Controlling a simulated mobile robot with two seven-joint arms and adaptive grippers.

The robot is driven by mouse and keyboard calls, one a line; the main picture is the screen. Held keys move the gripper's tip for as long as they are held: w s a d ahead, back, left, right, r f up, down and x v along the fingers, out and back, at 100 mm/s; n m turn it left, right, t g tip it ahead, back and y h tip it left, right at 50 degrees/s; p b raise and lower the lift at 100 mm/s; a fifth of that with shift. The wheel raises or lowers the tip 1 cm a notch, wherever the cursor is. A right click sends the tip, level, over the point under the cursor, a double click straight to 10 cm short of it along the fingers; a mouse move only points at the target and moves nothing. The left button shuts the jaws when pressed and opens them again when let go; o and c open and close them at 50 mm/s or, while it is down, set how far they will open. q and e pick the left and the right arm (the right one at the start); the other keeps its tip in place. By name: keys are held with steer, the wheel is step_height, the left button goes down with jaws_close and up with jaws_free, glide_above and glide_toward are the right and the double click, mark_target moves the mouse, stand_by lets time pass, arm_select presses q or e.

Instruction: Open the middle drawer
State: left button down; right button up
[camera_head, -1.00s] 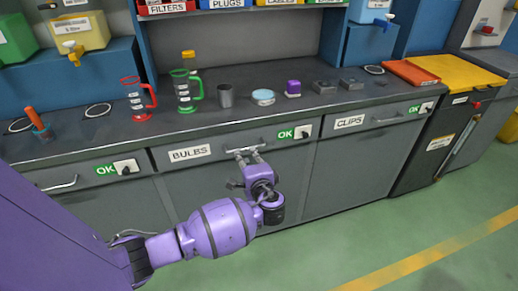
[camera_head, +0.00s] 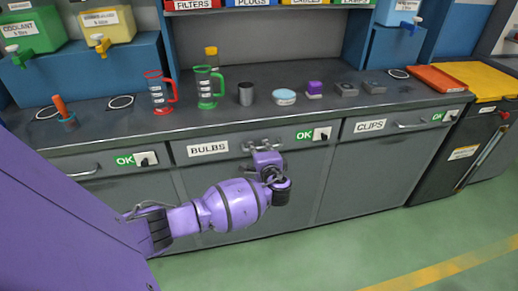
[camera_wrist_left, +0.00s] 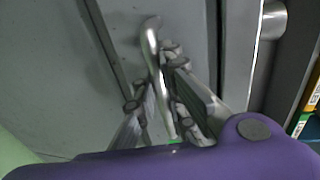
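The middle drawer (camera_head: 224,163) is the grey one labelled BULBS, and its front looks flush with the cabinet. My left gripper (camera_head: 262,148) is at the drawer's metal handle, which it partly hides. In the left wrist view, the handle (camera_wrist_left: 152,40) runs between the two fingers of my left gripper (camera_wrist_left: 160,85), one on each side. The fingers are close to the bar; I cannot tell whether they press on it. My right gripper is not in view.
The drawer labelled CLIPS (camera_head: 395,127) is to the right, and another drawer (camera_head: 100,170) to the left. Above, the dark worktop (camera_head: 330,108) carries a red jug (camera_head: 160,97), a green jug (camera_head: 207,90) and a grey cup (camera_head: 245,94). The green floor (camera_head: 330,255) in front is clear.

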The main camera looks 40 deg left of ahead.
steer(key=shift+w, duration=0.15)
arm_select(q)
steer(key=shift+s+d, duration=0.15)
steer(key=shift+d, duration=0.05)
steer(key=f+p+v, duration=0.2)
steer(key=p+v, duration=0.1)
steer(key=v, duration=0.8)
steer(key=d+f+p+v, duration=0.1)
steer(key=f+p+v, duration=0.2)
steer(key=v, duration=0.9)
steer(key=shift+s, duration=0.4)
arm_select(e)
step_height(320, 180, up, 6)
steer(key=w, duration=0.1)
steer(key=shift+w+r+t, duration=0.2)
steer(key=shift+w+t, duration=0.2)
arm_select(q)
steer(key=shift+r, duration=0.1)
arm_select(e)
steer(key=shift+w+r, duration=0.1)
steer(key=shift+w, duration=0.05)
arm_select(q)
steer(key=c, duration=2.1)
jaws_free()
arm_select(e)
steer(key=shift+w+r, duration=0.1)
